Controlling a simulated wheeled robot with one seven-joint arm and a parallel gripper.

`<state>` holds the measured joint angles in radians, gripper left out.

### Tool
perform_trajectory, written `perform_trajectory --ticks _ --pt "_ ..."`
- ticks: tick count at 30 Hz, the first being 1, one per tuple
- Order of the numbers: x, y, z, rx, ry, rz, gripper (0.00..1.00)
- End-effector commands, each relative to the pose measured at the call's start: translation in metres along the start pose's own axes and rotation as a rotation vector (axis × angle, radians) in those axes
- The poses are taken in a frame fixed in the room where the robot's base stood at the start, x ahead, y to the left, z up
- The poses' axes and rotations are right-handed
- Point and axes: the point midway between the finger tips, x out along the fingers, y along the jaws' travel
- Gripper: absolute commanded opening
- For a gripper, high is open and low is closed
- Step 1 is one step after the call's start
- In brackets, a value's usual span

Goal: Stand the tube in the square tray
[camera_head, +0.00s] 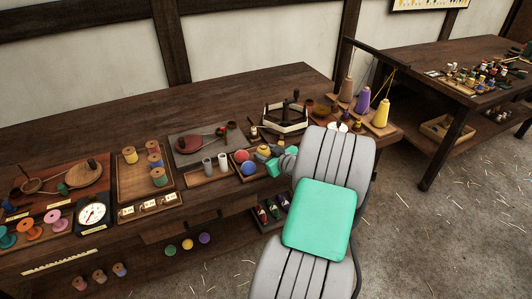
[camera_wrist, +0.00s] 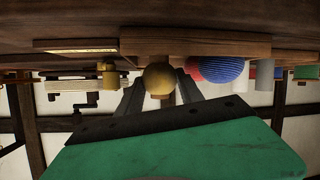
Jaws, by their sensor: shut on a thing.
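Two tubes, one grey (camera_head: 207,167) and one pale (camera_head: 222,162), stand upright in a shallow tray (camera_head: 212,178) near the bench's front edge. They also show at the right of the upside-down wrist view, the grey tube (camera_wrist: 265,75) nearest. Right of them a squarish tray (camera_wrist: 195,47) holds a red ball (camera_head: 242,155), a blue ball (camera_head: 248,168) and a yellow ball (camera_head: 263,149). My gripper (camera_head: 272,158) is at this tray's right side. In the wrist view its fingers are around the yellow ball (camera_wrist: 159,78), with a small tan end below it. Fingertip contact is partly hidden.
Left of the tubes stand a board with several spools (camera_head: 157,177) and a dial scale (camera_head: 92,214). Behind are a dark board with a round tool (camera_head: 205,142) and a pale hexagonal frame (camera_head: 285,118). Large cones (camera_head: 362,101) stand at the right end.

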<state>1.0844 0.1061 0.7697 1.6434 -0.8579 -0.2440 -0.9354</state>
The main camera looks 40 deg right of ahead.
Motion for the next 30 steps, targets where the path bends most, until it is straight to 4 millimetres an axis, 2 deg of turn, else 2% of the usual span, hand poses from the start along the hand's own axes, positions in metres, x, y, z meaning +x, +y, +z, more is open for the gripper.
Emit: perform_trajectory --ticks 5,6,13,23,26,30 --pt "0.002 -0.001 0.004 0.0 0.0 0.0 0.05" --pt "0.001 -0.001 0.003 0.0 0.0 0.0 0.46" --pt "0.001 -0.001 0.003 0.001 0.0 -0.001 0.65" --pt "-0.002 0.001 -0.004 0.001 0.0 0.0 0.65" --pt "-0.018 0.002 0.0 0.001 0.0 0.004 0.65" --pt "-0.055 0.003 0.001 0.001 -0.001 0.007 0.65"
